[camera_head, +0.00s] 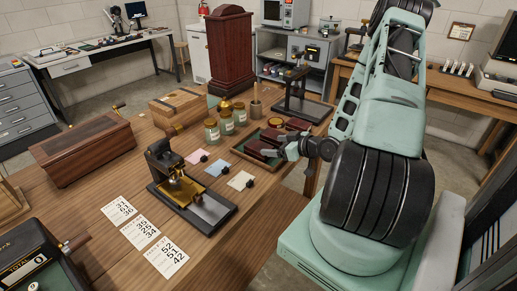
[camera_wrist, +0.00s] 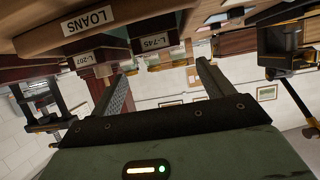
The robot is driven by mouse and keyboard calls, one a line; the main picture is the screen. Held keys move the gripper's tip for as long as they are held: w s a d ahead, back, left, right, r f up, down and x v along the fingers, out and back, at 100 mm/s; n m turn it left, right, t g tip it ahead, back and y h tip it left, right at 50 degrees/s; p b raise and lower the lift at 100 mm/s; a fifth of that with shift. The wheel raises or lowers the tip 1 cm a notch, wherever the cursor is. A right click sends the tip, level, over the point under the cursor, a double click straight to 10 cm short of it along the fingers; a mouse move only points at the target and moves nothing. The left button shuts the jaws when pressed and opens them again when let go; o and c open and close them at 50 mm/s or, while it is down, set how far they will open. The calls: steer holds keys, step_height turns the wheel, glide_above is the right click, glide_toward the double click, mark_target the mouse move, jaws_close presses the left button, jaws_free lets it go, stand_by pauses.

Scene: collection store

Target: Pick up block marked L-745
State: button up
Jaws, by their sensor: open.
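My gripper (camera_wrist: 166,72) is open and empty in the wrist view, its two fingers pointing toward a row of labelled dark-red blocks. The block marked L-745 (camera_wrist: 155,42) shows its white label just beyond the gap between my fingertips, apart from them. A block marked L-207 (camera_wrist: 82,59) is beside it on the left. In the head view my gripper (camera_head: 281,147) is at the right side of a green-lined tray (camera_head: 240,148) holding several dark-red blocks (camera_head: 262,149). The labels cannot be read there, and my gripper partly hides the blocks.
A LOANS label (camera_wrist: 90,20) is on the tray's wooden edge. Labelled jars (camera_head: 226,123) stand left of the tray, and a dark metal stand (camera_head: 297,95) is behind it. Small coloured cards (camera_head: 240,180) and a black-and-brass press (camera_head: 178,180) are in front on the table.

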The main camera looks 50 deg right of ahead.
mark_target(259, 145)
steer(key=shift+f+p+x, duration=0.15)
steer(key=shift+p+x, duration=0.5)
steer(key=shift+x, duration=1.4)
steer(key=shift+f+p+x, duration=0.15)
steer(key=shift+p+x, duration=0.45)
steer(key=shift+x, duration=1.4)
steer(key=shift+s, duration=0.1)
steer(key=c, duration=1.1)
steer(key=shift+c, duration=0.2)
steer(key=shift+r, duration=0.15)
